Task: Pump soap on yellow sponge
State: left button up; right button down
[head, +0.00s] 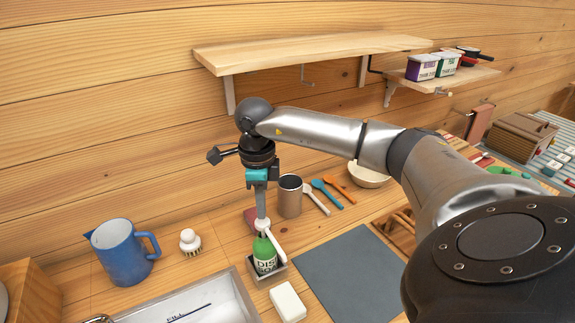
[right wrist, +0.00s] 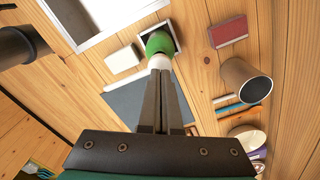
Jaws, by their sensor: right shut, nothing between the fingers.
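The green soap bottle (head: 265,254) with a "DIS..." label stands upright in a small grey tray (head: 280,272) beside the sink. Its white pump head (head: 262,226) points toward the front right. My right gripper (head: 261,213) points straight down, shut and empty, with its tips at the top of the pump. In the right wrist view the shut fingers (right wrist: 162,74) cover part of the pump above the green bottle (right wrist: 158,43); whether they touch is unclear. A pale cream block (head: 288,302), perhaps the sponge, lies in front of the tray; no clearly yellow sponge shows. My left gripper is not in view.
The sink (head: 190,302) is left of the tray and a dark grey mat (head: 350,275) right. A blue pitcher (head: 122,252) and a brush (head: 190,241) are farther left. A wooden shelf (head: 310,50) hangs above.

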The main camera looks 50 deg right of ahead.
notch_tip(320, 180, up, 6)
jog(key=p, duration=0.4)
dwell(0.6)
